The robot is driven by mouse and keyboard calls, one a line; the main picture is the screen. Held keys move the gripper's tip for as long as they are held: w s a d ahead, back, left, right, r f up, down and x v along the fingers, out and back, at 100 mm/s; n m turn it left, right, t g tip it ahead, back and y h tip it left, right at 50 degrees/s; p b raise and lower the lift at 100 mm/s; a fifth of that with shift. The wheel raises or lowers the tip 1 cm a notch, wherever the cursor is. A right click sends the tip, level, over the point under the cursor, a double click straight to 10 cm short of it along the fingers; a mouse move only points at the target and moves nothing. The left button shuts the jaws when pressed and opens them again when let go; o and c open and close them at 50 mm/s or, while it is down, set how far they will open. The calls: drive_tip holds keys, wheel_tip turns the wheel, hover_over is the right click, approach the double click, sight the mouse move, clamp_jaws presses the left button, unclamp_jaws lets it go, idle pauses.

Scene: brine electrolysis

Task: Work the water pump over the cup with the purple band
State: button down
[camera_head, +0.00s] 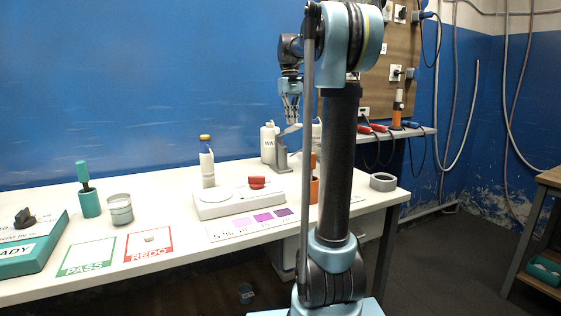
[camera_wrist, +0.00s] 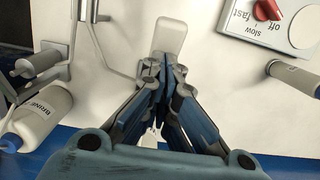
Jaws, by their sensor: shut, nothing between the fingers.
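A white bottle marked "WAT" (camera_head: 268,142) stands at the back of the white bench, with a grey pump stand (camera_head: 282,157) beside it. My gripper (camera_head: 292,121) is shut and empty, pointing down just above this stand. In the wrist view its fingers (camera_wrist: 162,62) are together over a pale grey paddle (camera_wrist: 169,36). I cannot tell whether they touch it. A thin grey rod runs left of the fingers. I cannot make out a cup with a purple band in either view; my arm hides part of the bench.
A stirrer plate (camera_head: 226,203) with a red knob (camera_head: 257,182) is in front, beside a yellow-capped bottle (camera_head: 207,166). A bottle marked "BRINE" (camera_wrist: 38,115) is close on the wrist view's left. A beaker (camera_head: 120,209) stands far left. A grey ring (camera_head: 383,182) lies right.

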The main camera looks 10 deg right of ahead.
drive_tip(key=shift+w+a+r, duration=0.1)
drive_tip(key=shift+w+r, duration=0.2)
drive_tip(key=shift+r, duration=0.45)
drive_tip(key=shift+w+a+r, duration=0.1)
drive_tip(key=shift+w+r, duration=0.15)
drive_tip(key=shift+r, duration=0.55)
drive_tip(key=shift+w+a+r, duration=0.1)
drive_tip(key=shift+w+r, duration=0.2)
drive_tip(key=shift+r, duration=0.45)
